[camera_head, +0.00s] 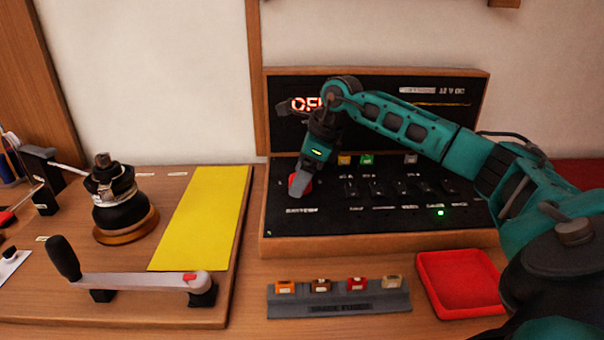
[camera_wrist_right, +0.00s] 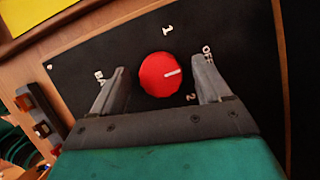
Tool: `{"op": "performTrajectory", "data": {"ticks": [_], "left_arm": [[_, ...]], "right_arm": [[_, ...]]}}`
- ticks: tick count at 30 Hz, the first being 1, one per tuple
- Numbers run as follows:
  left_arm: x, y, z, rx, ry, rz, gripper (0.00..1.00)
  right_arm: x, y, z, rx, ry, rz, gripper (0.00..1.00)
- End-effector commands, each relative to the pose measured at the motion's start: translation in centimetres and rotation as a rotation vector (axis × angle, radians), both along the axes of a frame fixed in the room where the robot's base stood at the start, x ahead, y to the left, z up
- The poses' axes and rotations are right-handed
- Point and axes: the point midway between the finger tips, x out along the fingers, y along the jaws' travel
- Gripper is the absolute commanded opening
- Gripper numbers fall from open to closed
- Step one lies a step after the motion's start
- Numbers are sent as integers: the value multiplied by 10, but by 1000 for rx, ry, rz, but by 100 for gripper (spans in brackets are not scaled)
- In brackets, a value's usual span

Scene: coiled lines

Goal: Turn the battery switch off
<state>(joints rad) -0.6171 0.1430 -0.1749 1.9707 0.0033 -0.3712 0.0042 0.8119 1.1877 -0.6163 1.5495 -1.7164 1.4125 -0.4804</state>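The battery switch is a round red knob (camera_wrist_right: 160,82) with a white pointer mark, on a black panel (camera_head: 390,222). In the right wrist view the mark points right and slightly up, between the OFF label (camera_wrist_right: 208,53) and the 2 label, nearer to OFF. My right gripper (camera_head: 303,186) is at the knob on the panel's left side. Its two fingers stand open on either side of the knob, with a visible gap on each side. In the head view the gripper partly hides the red knob (camera_head: 293,182). My left gripper is not in view.
A lit display (camera_head: 300,104) behind my wrist shows red letters, partly hidden. Several small switches and a green light (camera_head: 440,212) are on the panel. A fuse rack (camera_head: 340,308) and a red tray (camera_head: 462,285) are in front.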

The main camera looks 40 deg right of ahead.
Motion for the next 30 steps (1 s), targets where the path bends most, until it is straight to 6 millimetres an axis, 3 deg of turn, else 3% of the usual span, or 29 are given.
{"op": "performTrajectory", "data": {"ticks": [7, 11, 24, 30], "left_arm": [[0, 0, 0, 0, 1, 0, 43], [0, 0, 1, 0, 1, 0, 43], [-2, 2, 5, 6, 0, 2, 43], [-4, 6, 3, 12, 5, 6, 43]], "right_arm": [[-1, 0, 1, 0, 2, -1, 77], [-4, -3, 13, -1, -2, -1, 77], [-34, -21, 97, -1, -3, -2, 77], [-42, -25, 116, 0, 0, -1, 77]]}}
